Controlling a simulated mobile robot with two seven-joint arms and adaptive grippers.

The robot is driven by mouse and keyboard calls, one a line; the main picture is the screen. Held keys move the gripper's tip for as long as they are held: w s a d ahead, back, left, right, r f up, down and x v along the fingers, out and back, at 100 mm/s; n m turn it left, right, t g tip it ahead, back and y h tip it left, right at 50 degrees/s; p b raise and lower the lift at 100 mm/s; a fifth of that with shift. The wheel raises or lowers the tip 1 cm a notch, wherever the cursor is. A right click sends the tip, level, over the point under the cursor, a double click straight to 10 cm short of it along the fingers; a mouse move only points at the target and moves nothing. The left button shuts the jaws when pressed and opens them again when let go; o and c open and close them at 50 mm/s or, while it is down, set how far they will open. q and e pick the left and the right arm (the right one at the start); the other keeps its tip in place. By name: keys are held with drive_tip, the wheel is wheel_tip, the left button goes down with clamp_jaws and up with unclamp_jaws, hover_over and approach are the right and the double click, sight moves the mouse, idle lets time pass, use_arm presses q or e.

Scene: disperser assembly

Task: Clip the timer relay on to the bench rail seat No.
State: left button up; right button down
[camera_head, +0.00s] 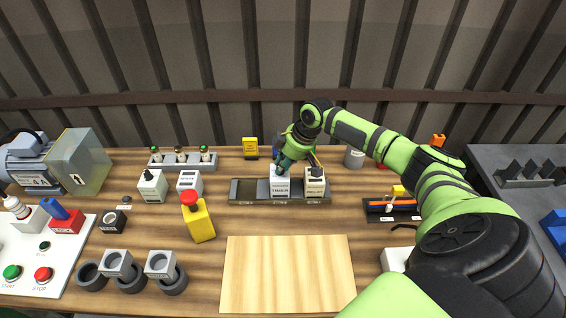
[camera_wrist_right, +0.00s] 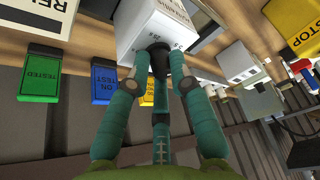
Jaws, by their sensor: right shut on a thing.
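The timer relay is a white box with a dark label on its front; in the head view it (camera_head: 280,187) is upright at the middle seat of the dark bench rail (camera_head: 244,201). In the right wrist view the timer relay (camera_wrist_right: 145,25) has a dark knob between the fingers. My right gripper (camera_head: 281,167) is above it and shut on it; it also shows in the right wrist view (camera_wrist_right: 160,66). I cannot tell whether the box is fully down on the rail. A cream relay box (camera_head: 315,184) stands at the right seat; the left seat is empty. My left gripper is out of view.
A yellow bottle with a red cap (camera_head: 200,217) and two pale boxes stand left of the rail. A light wooden board (camera_head: 287,275) lies bare in front. A dark tray (camera_head: 391,209) is to the right. A yellow tag (camera_head: 250,147) stands behind.

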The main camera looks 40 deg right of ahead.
drive_tip(key=shift+f, duration=0.4)
drive_tip(key=c, duration=1)
unclamp_jaws()
drive_tip(key=shift+c, duration=0.2)
drive_tip(key=v, duration=1.2)
